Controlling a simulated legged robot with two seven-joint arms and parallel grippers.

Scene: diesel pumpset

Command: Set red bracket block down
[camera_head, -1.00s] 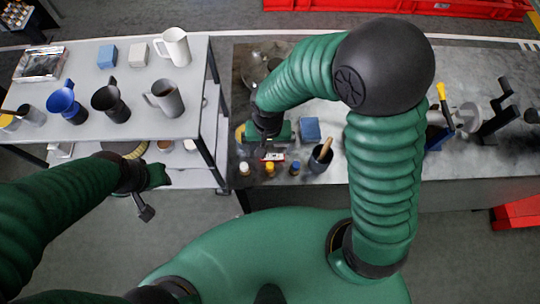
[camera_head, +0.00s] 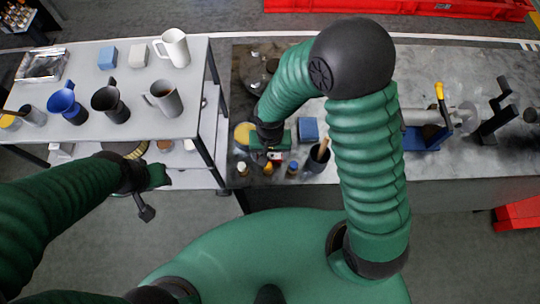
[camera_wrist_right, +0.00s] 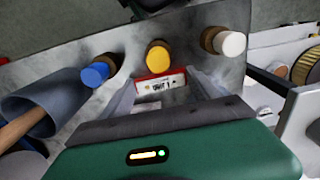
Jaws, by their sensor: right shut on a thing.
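The red bracket block (camera_head: 276,156), with a white label on its face, is at the left end of the grey bench. It also shows in the right wrist view (camera_wrist_right: 160,84), between the two grey fingers. My right gripper (camera_head: 275,152) is shut on it, with its fingers on either side. The green gripper body hides part of the bench behind, and I cannot tell whether the block touches the bench top. My left gripper (camera_head: 146,212) hangs low in front of the white shelf table, away from the block; its jaws are too small to judge.
White-, yellow- and blue-capped bottles (camera_wrist_right: 228,42) (camera_wrist_right: 158,56) (camera_wrist_right: 98,70) stand along the bench's front edge, close to the block. A dark cup (camera_head: 317,158) with a wooden handle and a blue block (camera_head: 308,129) are to the right. The white table (camera_head: 135,55) holds several jugs.

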